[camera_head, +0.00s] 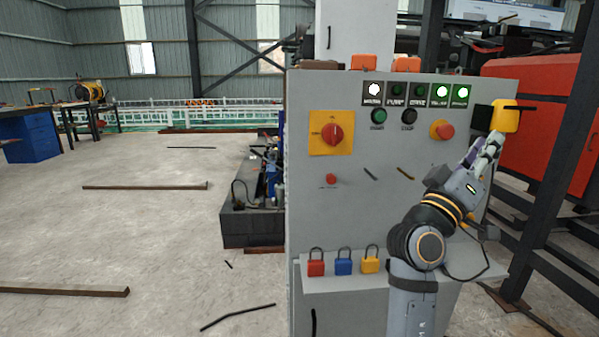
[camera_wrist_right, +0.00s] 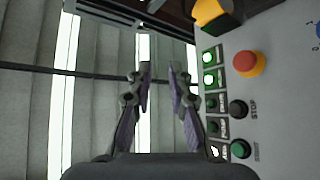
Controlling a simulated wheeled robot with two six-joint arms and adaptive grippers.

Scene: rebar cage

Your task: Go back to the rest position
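My right gripper (camera_head: 484,149) is raised in front of the upper right part of the grey control panel (camera_head: 335,225). In the right wrist view its two fingers (camera_wrist_right: 161,72) stand apart with nothing between them, so it is open and empty. In the head view its fingertips appear just below a yellow block (camera_head: 505,116) at the panel's right edge. The block also shows at the top of the wrist view (camera_wrist_right: 208,11), apart from the fingers. My left gripper is not in view.
The panel carries a red rotary switch (camera_head: 332,134), a red mushroom button (camera_head: 442,130) and lit indicators. Red (camera_head: 316,268), blue (camera_head: 343,267) and yellow (camera_head: 370,265) padlocks stand on its ledge. A dark steel post (camera_head: 545,190) and a red cabinet (camera_head: 545,125) are on the right. Floor at left is mostly open.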

